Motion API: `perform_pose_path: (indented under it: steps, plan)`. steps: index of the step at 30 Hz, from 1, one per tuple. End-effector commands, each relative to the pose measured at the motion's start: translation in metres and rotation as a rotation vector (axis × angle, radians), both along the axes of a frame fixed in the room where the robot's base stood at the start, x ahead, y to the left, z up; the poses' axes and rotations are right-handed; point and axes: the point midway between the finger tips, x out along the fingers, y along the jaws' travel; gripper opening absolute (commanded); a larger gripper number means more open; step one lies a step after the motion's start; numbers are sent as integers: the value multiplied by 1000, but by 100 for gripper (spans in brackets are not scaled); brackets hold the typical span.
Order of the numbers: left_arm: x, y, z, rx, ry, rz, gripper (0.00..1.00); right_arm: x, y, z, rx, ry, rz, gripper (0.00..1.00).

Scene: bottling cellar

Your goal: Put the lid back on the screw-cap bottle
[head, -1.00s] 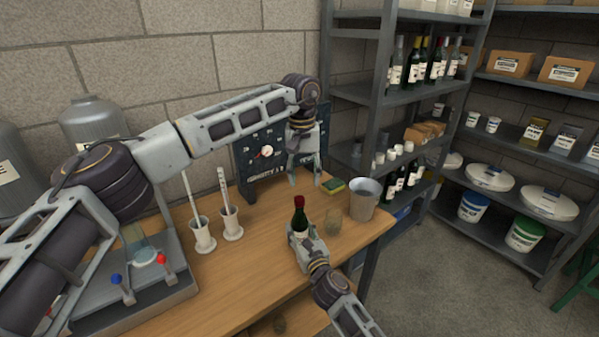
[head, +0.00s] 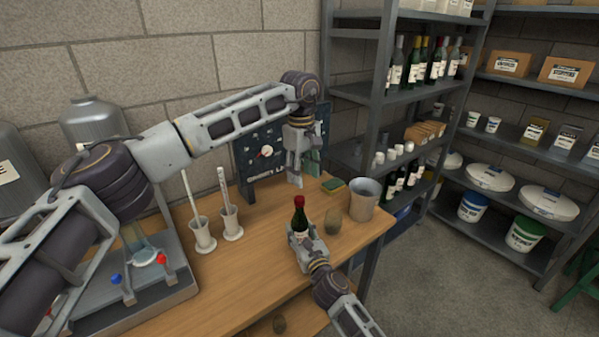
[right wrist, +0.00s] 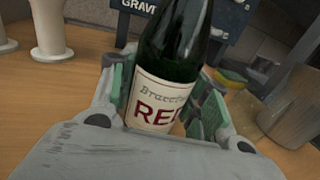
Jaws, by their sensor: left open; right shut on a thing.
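A dark green wine bottle (head: 300,217) with a white label stands upright at the front of the wooden bench. Its label reads "RED" in the right wrist view (right wrist: 160,105). A red lid (head: 299,200) shows on the bottle's top in the head view; I cannot tell whether it is tight. The top is out of frame in the right wrist view. My right gripper (head: 301,243) is shut around the bottle's lower body. My left gripper (head: 305,178) is open and empty, pointing down above the bench behind the bottle, apart from the lid.
Two white-based cylinders (head: 231,222) stand left, before a dark board (head: 262,152). The bench (head: 255,265) is clear left of the bottle.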

Motion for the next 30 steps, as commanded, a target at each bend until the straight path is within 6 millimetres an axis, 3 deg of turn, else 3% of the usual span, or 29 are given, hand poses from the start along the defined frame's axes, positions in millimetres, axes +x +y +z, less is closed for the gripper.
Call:
perform_pose_path:
  steps: [30]
  plan:
    - [0, 4, 2, 5, 28, 809, 45, 0, 0, 0, 0, 0, 0, 0]
